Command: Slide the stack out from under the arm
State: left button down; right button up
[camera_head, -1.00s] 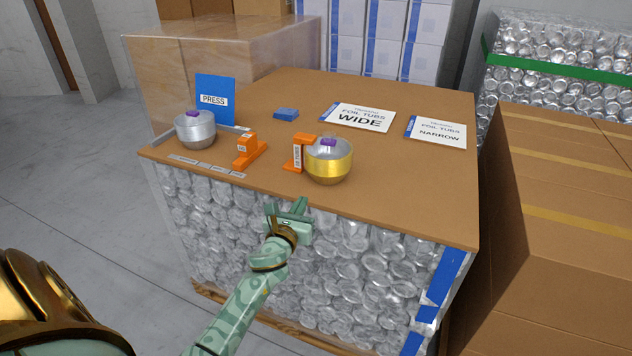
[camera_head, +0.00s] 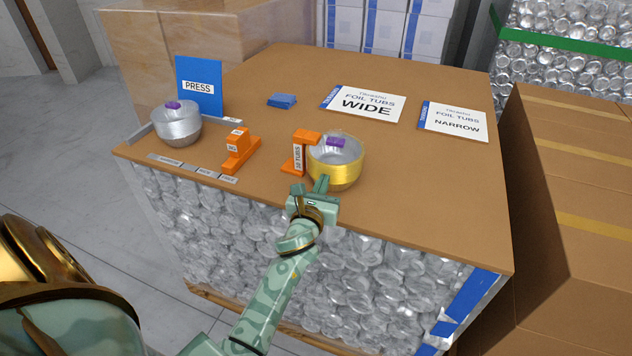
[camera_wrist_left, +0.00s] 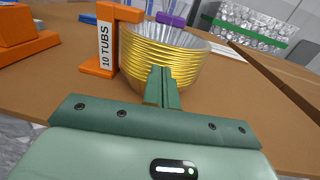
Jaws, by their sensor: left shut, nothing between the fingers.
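The stack of gold foil tubs (camera_head: 340,174) stands on the brown table top beside an orange gauge (camera_head: 301,154) marked "10 TUBS". The gauge's upper arm reaches over toward the stack's left rim. A small purple piece (camera_head: 337,142) shows at the top of the stack. In the left wrist view the stacked gold rims (camera_wrist_left: 190,66) are seen close up. My left gripper (camera_head: 321,184) is shut and empty, its fingertips at the near side of the stack; whether they touch cannot be told. It also shows in the left wrist view (camera_wrist_left: 162,88). My right gripper is not in view.
A silver tub stack (camera_head: 177,124) stands at the left by the blue PRESS sign (camera_head: 199,86). A smaller orange gauge (camera_head: 239,151) and a blue block (camera_head: 282,101) are nearby. WIDE (camera_head: 363,103) and NARROW (camera_head: 453,120) cards lie behind. The table right of the stack is clear.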

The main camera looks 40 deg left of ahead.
pick_arm(q)
jog(key=shift+w+r, duration=0.1)
jog(key=shift+w, duration=0.05)
jog(key=shift+d, duration=0.1)
jog(key=b+x, duration=0.5)
jog(key=x, duration=1)
jog(key=shift+w+a, duration=0.25)
jog(key=shift+w, duration=0.1)
jog(key=shift+w+a, duration=0.1)
jog(key=shift+w, duration=0.05)
